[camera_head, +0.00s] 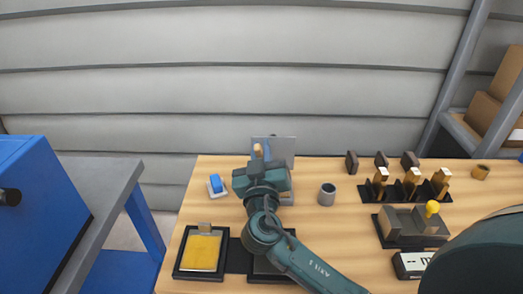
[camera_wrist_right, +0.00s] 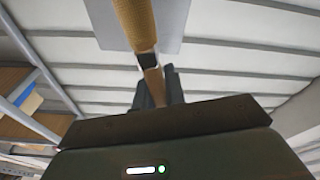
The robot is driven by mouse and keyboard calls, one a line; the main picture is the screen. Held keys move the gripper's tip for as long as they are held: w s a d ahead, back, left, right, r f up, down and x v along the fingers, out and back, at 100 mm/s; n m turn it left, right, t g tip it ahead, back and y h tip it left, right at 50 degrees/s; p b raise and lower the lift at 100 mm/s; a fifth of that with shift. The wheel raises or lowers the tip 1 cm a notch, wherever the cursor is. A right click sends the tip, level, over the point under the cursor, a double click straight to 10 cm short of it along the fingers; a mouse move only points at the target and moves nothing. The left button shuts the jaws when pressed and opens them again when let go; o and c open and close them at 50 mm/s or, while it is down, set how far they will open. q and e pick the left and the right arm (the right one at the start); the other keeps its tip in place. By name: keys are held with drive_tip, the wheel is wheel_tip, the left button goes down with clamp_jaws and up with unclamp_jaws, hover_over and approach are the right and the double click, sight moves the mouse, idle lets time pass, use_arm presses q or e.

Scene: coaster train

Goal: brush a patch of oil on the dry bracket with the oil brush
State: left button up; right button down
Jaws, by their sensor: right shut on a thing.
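My right gripper (camera_head: 260,162) is shut on the oil brush, whose tan handle (camera_head: 258,149) shows just above it. In the right wrist view the handle (camera_wrist_right: 136,20) rises from between the dark fingers (camera_wrist_right: 158,88), with a dark band partway along. A grey upright plate (camera_head: 284,147), probably the bracket, stands behind the gripper at the table's back. A grey plate also shows behind the handle in the right wrist view (camera_wrist_right: 172,22). The brush's bristles are not clearly visible, so I cannot tell whether they touch the plate. My left gripper is not in view.
A yellow pad (camera_head: 202,252) sits in a black tray at the front left. A blue block (camera_head: 216,184) and a grey cup (camera_head: 327,194) flank my arm. A black rack (camera_head: 405,192) and a grey fixture with a yellow knob (camera_head: 432,208) stand right.

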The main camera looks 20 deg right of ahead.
drive_tip(key=shift+f+b, duration=0.5)
drive_tip(key=shift+b, duration=0.2)
idle(2.0)
wheel_tip(320, 180, up, 7)
drive_tip(key=p, duration=0.4)
drive_tip(key=shift+r, duration=0.2)
idle(0.9)
